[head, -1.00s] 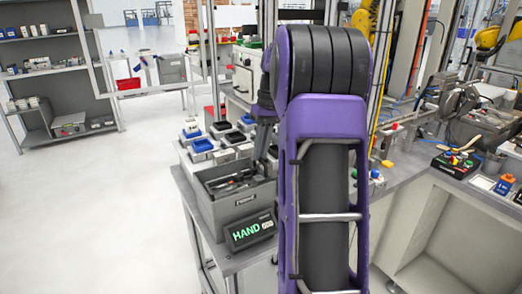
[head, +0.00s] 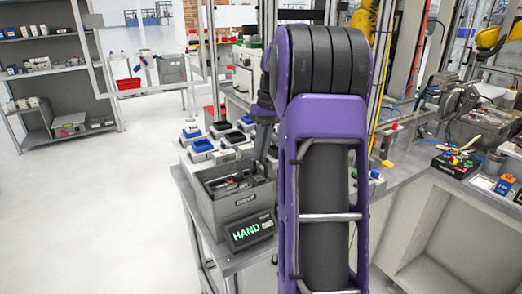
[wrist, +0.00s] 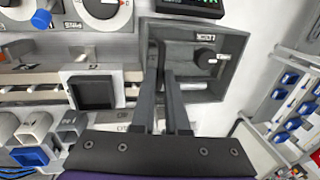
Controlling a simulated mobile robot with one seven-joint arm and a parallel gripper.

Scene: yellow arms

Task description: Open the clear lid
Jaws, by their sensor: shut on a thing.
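The open-looking grey box (wrist: 236,42) fills the upper middle of the wrist view, with a black knob (wrist: 204,58) and a white label inside. I cannot make out a clear lid as a separate surface. My gripper (wrist: 161,72) reaches over the box's left part, its dark fingers close together on a thin dark part there. Whether that part belongs to the lid cannot be told. In the head view the grey box (head: 240,208) stands on a bench left of my purple arm. My fingertips are indistinct there.
A display reading HAND (head: 250,230) stands at the box's near side. Small blue and dark bins (head: 202,146) sit behind the box. A panel with a dial (wrist: 100,8) and a black square part (wrist: 94,92) lie left of my fingers. Open floor is at left.

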